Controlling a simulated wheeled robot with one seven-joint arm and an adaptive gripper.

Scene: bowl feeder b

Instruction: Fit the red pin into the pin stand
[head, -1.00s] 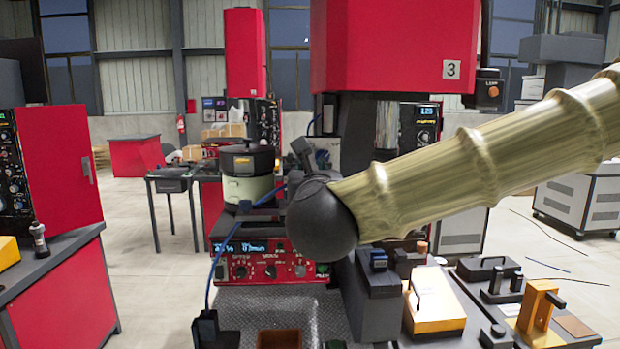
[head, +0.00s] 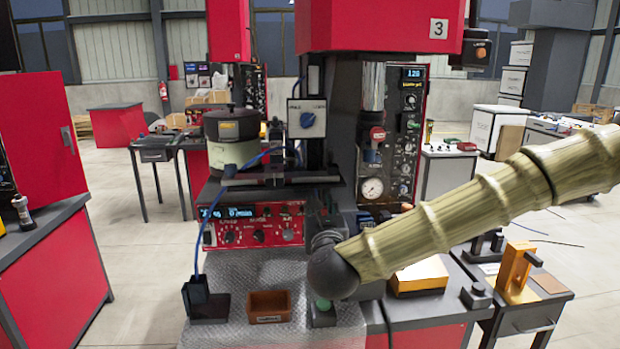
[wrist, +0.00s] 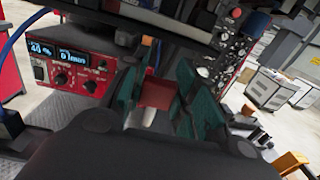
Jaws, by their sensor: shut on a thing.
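In the wrist view my gripper (wrist: 158,92) has its two teal finger pads on either side of the red pin (wrist: 157,96) and is shut on it. A pale piece shows just under the red part; I cannot tell whether it belongs to the pin. In the head view my gripper is mostly hidden beyond the dark round end of my arm, in front of the machine. I cannot make out the pin stand with certainty. A small dark block with a green top (head: 322,311) stands on the metal plate just below my wrist in the head view.
A brown open bin (head: 268,308) and a dark holder with a blue cable (head: 205,300) stand on the textured plate. The red control panel (head: 255,226) and the feeder bowl (head: 233,140) are behind. A gold block (head: 419,276) lies to the right.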

